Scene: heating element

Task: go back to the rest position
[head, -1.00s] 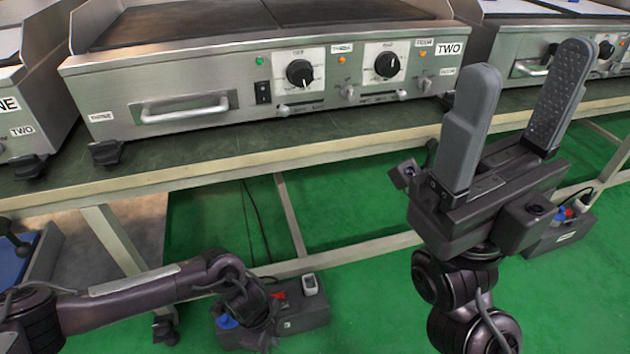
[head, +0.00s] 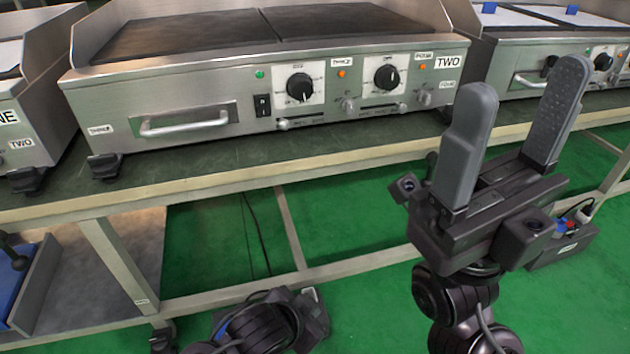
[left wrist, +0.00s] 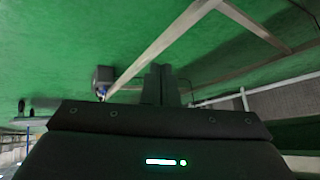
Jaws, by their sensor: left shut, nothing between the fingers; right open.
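My right gripper (head: 524,84) stands upright at the right of the head view. Its two grey fingers are wide apart with nothing between them, in front of the table edge. My left arm (head: 265,325) shows only as dark wrist links at the bottom of the head view, below the table edge; its fingers are not clear there. In the left wrist view the left gripper (left wrist: 160,84) has its fingers together and empty, above the green floor.
A steel griddle (head: 200,88) labelled TWO stands on the table (head: 330,172), with other griddles to both sides. The table frame has a lower rail (head: 360,264). A dark socket box (head: 575,240) lies on the floor at right. Green floor (head: 350,215) shows under the table.

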